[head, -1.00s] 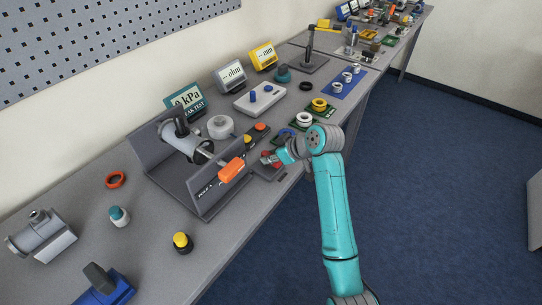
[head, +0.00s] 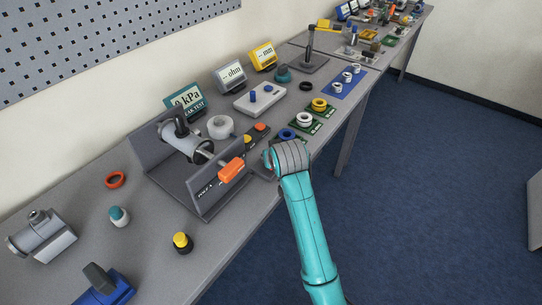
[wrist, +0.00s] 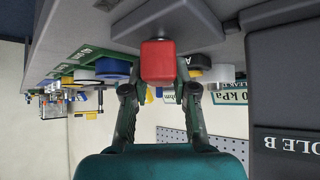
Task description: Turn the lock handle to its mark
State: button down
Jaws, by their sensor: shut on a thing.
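A red handle (wrist: 159,62) projects from a grey block (wrist: 190,22) in the wrist view, which is upside down. I take it to be the lock handle. My gripper (wrist: 160,90) is shut on it, with one dark finger on each side. In the head view my teal wrist hides the fingers and the red handle, so its angle there cannot be told. I cannot make out a mark for the handle in either view.
A grey bracket (head: 205,192) holding a pipe, with an orange handle (head: 231,170), stands just left of my wrist. Green boards with rings (head: 304,117) lie beyond it. A yellow-topped knob (head: 181,241) stands near the front edge. Blue floor is free at right.

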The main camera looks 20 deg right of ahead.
jog(key=shift+m+g+h, duration=0.4)
jog(key=shift+m+h, duration=1.2)
jog(key=shift+m, duration=0.4)
jog(key=c, duration=0.9)
grip_release()
jog(key=v, duration=1.2)
jog(key=shift+a, duration=0.1)
jog(key=shift+o, duration=0.2)
